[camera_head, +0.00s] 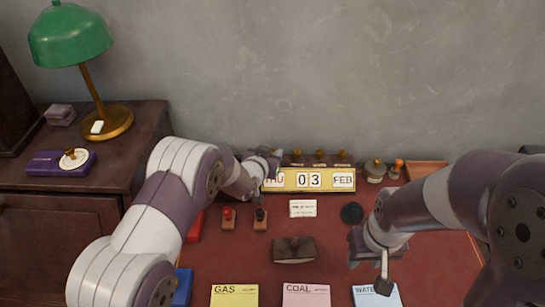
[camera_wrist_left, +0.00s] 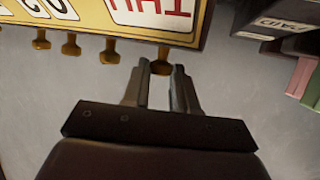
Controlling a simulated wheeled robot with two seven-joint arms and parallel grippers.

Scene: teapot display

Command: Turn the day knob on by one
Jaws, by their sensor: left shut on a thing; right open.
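The yellow desk calendar (camera_head: 318,188) stands at the back of the red desk top and reads THU 03 FEB; my left gripper partly covers THU in the head view. In the left wrist view the calendar (camera_wrist_left: 90,12) appears upside down. Brass knobs line its top edge. My left gripper (camera_wrist_left: 160,75) is shut on the day knob (camera_wrist_left: 161,66), the one above the THU panel. In the head view my left gripper (camera_head: 275,158) is at the calendar's upper left corner. My right gripper (camera_head: 383,272) is open and empty above the blue WATER paper (camera_head: 375,297).
The other knobs (camera_wrist_left: 110,50) sit close beside the gripped one. Stamps (camera_head: 227,217), a dark blotter (camera_head: 293,250) and GAS (camera_head: 234,296) and COAL (camera_head: 305,296) papers lie in front. A green lamp (camera_head: 70,35) stands on the left cabinet. A grey wall is behind.

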